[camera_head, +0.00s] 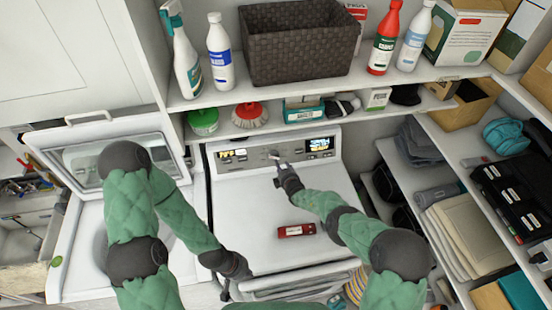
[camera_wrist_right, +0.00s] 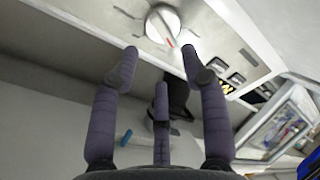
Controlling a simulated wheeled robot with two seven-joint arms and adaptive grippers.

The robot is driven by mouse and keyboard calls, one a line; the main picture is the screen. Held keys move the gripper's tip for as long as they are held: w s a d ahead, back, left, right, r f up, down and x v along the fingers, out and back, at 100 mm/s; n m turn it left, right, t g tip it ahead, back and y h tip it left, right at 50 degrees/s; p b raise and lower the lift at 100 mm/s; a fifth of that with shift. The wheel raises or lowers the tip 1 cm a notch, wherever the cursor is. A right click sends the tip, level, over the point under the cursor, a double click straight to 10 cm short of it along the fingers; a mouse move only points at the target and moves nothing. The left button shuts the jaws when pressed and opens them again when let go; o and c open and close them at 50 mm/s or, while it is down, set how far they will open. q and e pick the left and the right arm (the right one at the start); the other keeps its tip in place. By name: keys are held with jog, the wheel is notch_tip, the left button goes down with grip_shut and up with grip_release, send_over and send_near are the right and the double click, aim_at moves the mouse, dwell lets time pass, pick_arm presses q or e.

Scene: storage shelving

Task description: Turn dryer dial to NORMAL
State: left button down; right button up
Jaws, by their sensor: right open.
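The white dryer (camera_head: 250,215) stands in the middle of the head view, with its control panel (camera_head: 240,167) along the back. The dial is a round silver-white knob (camera_wrist_right: 160,22) with a red mark on its lower edge in the right wrist view; it is small in the head view (camera_head: 273,153). My right gripper (camera_head: 279,166) is just in front of the panel by the dial. In the right wrist view its fingers (camera_wrist_right: 160,60) are spread and empty, with the tips just short of the knob. My left gripper (camera_head: 240,268) is low over the dryer's front; its fingers are unclear.
A red object (camera_head: 296,230) lies on the dryer top. An open-lidded washer (camera_head: 75,240) stands at left. A shelf above holds bottles and a dark woven basket (camera_head: 300,45). A side shelf (camera_head: 445,165) with folded items and a black case (camera_head: 512,200) is at right.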

aim_at(276, 158)
jog(key=shift+b+x, duration=1.2)
jog(key=shift+x, duration=3.05)
jog(key=shift+d, duration=0.1)
grip_shut()
